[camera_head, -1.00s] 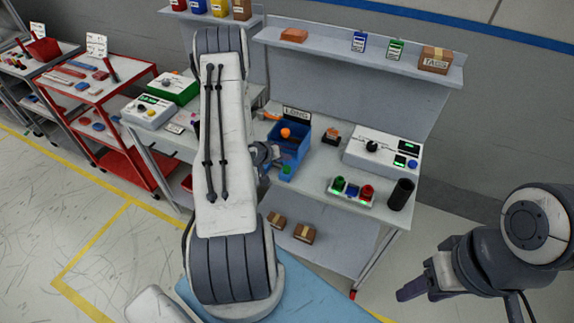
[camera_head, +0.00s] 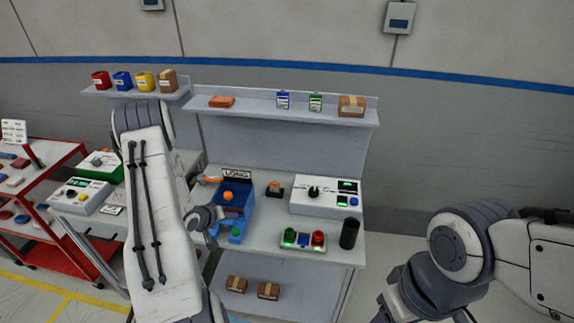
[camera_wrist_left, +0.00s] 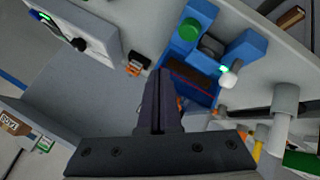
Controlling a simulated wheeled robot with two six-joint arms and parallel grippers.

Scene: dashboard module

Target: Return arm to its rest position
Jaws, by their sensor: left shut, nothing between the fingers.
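My left arm comes up from the bottom left in the head view. The box carries an orange knob (camera_head: 228,196) and a green button (camera_head: 236,232). My right arm is at the right; its gripper (camera_head: 384,313) is mostly cut off at the bottom edge.
The bench (camera_head: 265,239) holds a white control panel (camera_head: 300,206), a button box (camera_head: 303,241) and a black cup (camera_head: 349,233). A shelf (camera_head: 260,108) with small boxes runs above. A red cart (camera_head: 60,157) stands at the left.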

